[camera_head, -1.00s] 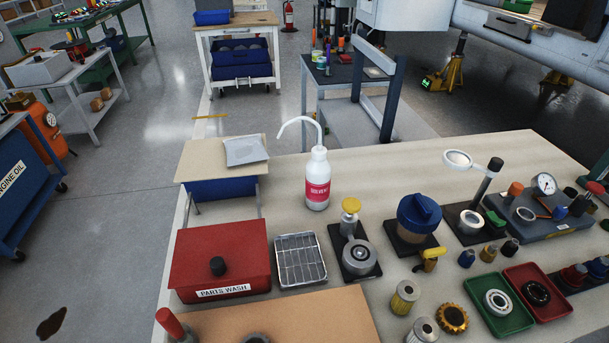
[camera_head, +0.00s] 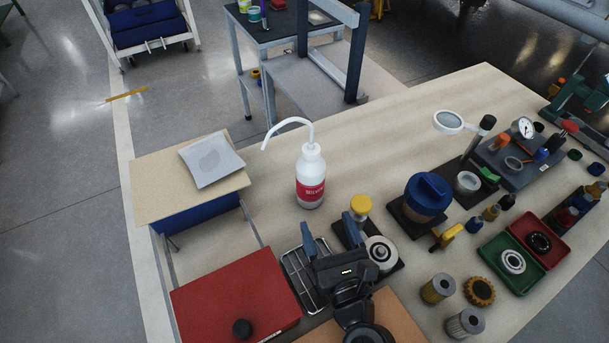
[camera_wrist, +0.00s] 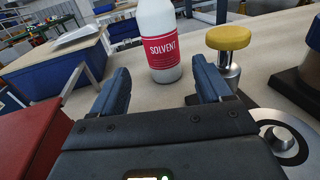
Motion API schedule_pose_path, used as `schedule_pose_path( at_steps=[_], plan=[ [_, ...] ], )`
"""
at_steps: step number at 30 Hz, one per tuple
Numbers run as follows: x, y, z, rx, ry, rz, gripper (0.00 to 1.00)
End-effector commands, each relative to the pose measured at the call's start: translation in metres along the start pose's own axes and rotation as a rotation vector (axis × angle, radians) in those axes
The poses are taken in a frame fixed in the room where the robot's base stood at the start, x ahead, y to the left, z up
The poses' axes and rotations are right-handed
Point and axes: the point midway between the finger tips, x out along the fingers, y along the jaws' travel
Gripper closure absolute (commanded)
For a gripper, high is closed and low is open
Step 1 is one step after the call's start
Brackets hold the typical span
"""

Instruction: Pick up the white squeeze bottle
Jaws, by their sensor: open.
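The white squeeze bottle (camera_head: 311,176) stands upright on the workbench, with a red label and a curved white spout bending to the left. In the wrist view the bottle (camera_wrist: 158,45) stands ahead, between the lines of the fingers, with its label reading SOLVENT; its top is cut off. My gripper (camera_head: 329,228) is open and empty, with blue fingers pointing at the bottle from the near side. In the wrist view the gripper (camera_wrist: 163,82) shows a gap between its fingertips and the bottle.
A yellow-knobbed metal piece (camera_head: 361,208) stands just right of my gripper. A wire basket (camera_head: 297,278) lies under it, and a red parts-wash box (camera_head: 235,295) is left. A blue-lidded cup (camera_head: 427,195) stands further right. Bench behind the bottle is clear.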

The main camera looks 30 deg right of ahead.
Motion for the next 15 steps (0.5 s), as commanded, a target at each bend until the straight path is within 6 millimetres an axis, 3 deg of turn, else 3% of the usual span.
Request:
schedule_pose_path(
  at_steps=[6,15],
  plan=[
    [0.034,0.0,0.003,-0.004,-0.002,0.0,0.22],
    [0.059,0.0,0.004,-0.006,-0.003,0.0,0.22]
  ],
)
